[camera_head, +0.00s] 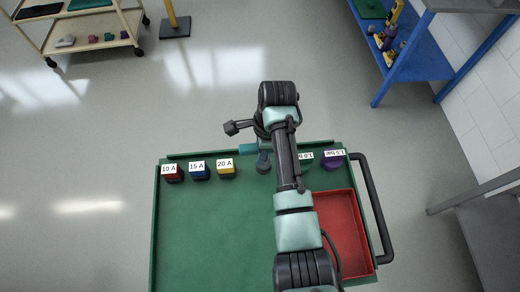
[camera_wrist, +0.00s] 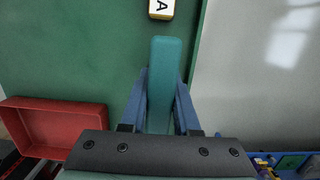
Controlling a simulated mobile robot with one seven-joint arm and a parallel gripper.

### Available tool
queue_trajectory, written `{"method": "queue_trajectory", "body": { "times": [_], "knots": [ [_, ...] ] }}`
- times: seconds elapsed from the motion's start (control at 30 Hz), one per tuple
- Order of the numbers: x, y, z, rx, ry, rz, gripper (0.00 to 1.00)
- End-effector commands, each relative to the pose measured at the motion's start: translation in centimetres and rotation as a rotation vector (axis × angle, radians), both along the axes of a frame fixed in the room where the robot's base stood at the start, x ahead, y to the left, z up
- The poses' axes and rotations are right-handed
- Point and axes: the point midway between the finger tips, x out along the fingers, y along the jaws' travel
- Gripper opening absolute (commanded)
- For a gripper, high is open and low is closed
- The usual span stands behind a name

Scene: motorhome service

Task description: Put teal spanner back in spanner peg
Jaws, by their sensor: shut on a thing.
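The teal spanner (camera_wrist: 166,85) is between the two blue fingers of my gripper (camera_wrist: 162,100) in the wrist view. The fingers are shut on it and its flat end points away from the wrist, above the green tray surface. In the head view a short teal piece of it (camera_head: 248,148) shows left of my gripper (camera_head: 262,150), at the far edge of the green trolley top (camera_head: 215,230). My arm hides much of the gripper there. I cannot make out a spanner peg in either view.
Red 10 A (camera_head: 172,174), blue 15 A (camera_head: 199,172) and yellow 20 A (camera_head: 226,170) blocks stand along the far edge. A purple piece (camera_head: 333,162) stands at the far right, above a red bin (camera_head: 352,225). The trolley top's left middle is clear.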

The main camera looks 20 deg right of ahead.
Motion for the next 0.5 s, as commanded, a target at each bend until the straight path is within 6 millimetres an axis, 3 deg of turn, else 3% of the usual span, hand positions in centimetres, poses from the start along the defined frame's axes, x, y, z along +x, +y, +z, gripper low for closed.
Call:
{"method": "queue_trajectory", "body": {
  "times": [0.5],
  "knots": [
    [0.04, -0.02, -0.14, -0.001, -0.002, 0.000, 0.00]
  ]
}}
